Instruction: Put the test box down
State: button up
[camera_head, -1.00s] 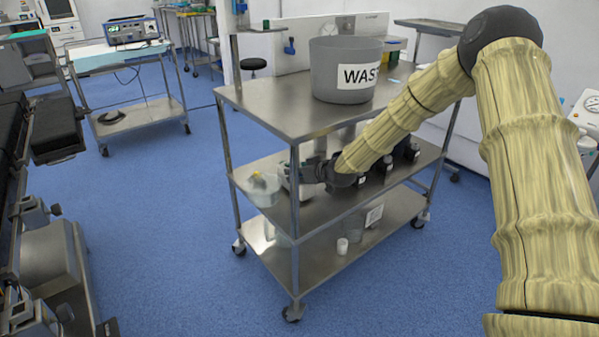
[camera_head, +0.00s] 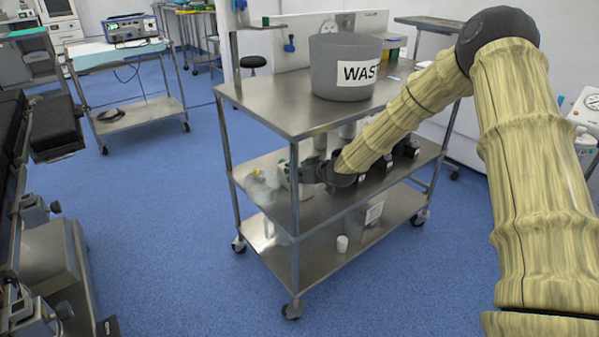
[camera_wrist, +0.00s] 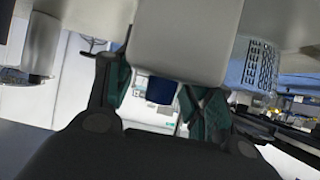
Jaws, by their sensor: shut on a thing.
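My gripper (camera_head: 299,170) is over the middle shelf (camera_head: 330,205) of the steel cart, near its left end. A pale box-like thing (camera_head: 284,175) shows at its fingertips; I take it to be the test box. In the wrist view a pale grey block (camera_wrist: 185,40) fills the top middle, at the green-padded fingers of my gripper (camera_wrist: 160,92), which are shut on it. Its lower side and any contact with the shelf are hidden or too small to tell.
A clear container (camera_head: 261,187) with something yellow stands just left of my gripper. Dark items (camera_head: 408,149) stand to the right on the same shelf. A grey waste bin (camera_head: 340,70) is on the top shelf. A cart post (camera_head: 294,190) stands close in front.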

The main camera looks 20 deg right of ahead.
jog(key=o, duration=1.5)
jog(key=shift+s, duration=0.1)
